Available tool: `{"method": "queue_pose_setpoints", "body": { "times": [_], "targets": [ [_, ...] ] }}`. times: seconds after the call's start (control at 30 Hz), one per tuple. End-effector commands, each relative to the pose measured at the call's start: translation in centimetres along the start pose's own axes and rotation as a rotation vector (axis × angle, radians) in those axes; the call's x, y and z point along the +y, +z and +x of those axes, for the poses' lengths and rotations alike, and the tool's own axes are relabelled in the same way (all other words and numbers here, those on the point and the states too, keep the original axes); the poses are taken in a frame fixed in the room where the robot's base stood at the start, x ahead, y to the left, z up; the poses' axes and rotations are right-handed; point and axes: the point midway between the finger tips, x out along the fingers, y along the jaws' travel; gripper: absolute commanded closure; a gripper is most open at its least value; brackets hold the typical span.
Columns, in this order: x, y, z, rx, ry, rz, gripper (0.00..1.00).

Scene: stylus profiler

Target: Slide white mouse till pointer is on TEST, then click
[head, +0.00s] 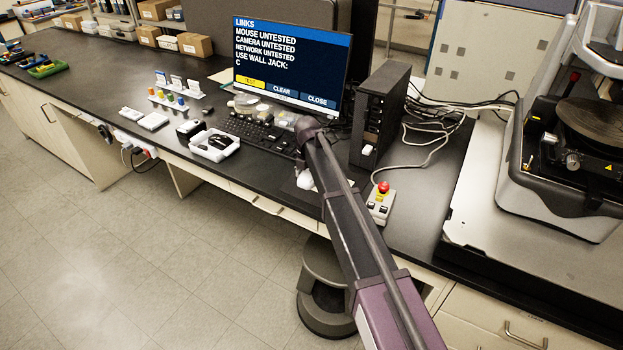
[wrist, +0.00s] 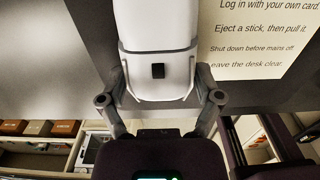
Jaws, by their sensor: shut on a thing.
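The white mouse (wrist: 157,62) fills the upper middle of the wrist view, with a dark square on its near end. My gripper (wrist: 160,88) has a finger on each side of the mouse and is shut on it. In the head view a small part of the white mouse (head: 305,180) shows beside my arm, which hides the rest and the gripper. The monitor (head: 290,60) reads LINKS, MOUSE UNTESTED, CAMERA UNTESTED, NETWORK UNTESTED. Its TEST button (head: 250,82) is yellow, while CLEAR and CLOSE are blue. I cannot make out the pointer.
The keyboard (head: 255,131) lies left of my arm, and a white tray (head: 198,150) with a dark item lies further left. A black computer tower (head: 377,125) and a red-button box (head: 380,203) stand to the right. A printed notice (wrist: 255,45) lies beside the mouse.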

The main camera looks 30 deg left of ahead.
Motion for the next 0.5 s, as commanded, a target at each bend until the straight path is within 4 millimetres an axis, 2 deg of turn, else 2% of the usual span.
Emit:
{"method": "queue_pose_setpoints", "body": {
  "times": [0.3, 0.5],
  "targets": [
    [1.6, 0.1, 0.0, 0.0, 0.001, 0.001, 0.78],
    [2.0, 0.0, 0.0, 0.0, 0.001, 0.001, 0.78]
  ]
}}
